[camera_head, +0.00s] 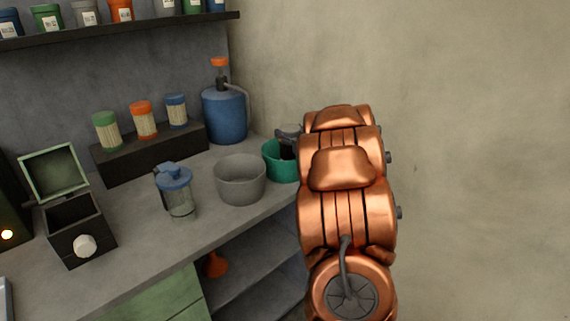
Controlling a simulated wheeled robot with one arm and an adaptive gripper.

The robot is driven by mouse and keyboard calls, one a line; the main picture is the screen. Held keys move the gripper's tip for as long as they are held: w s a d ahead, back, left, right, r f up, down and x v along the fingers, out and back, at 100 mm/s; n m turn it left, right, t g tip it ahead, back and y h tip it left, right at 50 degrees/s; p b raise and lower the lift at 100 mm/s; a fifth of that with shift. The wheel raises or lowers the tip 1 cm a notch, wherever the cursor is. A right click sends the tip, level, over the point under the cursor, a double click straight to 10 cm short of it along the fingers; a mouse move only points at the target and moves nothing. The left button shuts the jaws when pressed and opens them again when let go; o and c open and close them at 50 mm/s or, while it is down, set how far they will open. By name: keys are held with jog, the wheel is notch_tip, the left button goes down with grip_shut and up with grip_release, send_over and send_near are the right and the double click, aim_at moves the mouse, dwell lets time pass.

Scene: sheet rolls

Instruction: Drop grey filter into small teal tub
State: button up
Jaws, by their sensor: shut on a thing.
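The small teal tub (275,164) stands at the right end of the counter, partly covered by my copper arm. My gripper (288,148) is at the tub's mouth, pointing down, with its lower part over or just inside the opening. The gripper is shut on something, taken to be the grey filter. The filter cannot be told apart from the dark fingers, and how deep it sits in the tub is hidden.
A grey tub (240,184) stands just left of the teal one. A blue-lidded jar (177,195), a blue jug (224,116) and an open dark box (78,230) share the counter. Several capped filters stand on a dark riser (150,155). A wall is at right.

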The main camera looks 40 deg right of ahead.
jog(key=o, duration=1.5)
jog(key=shift+c, duration=0.2)
jog(key=v, duration=1.2)
jog(key=shift+r, duration=0.1)
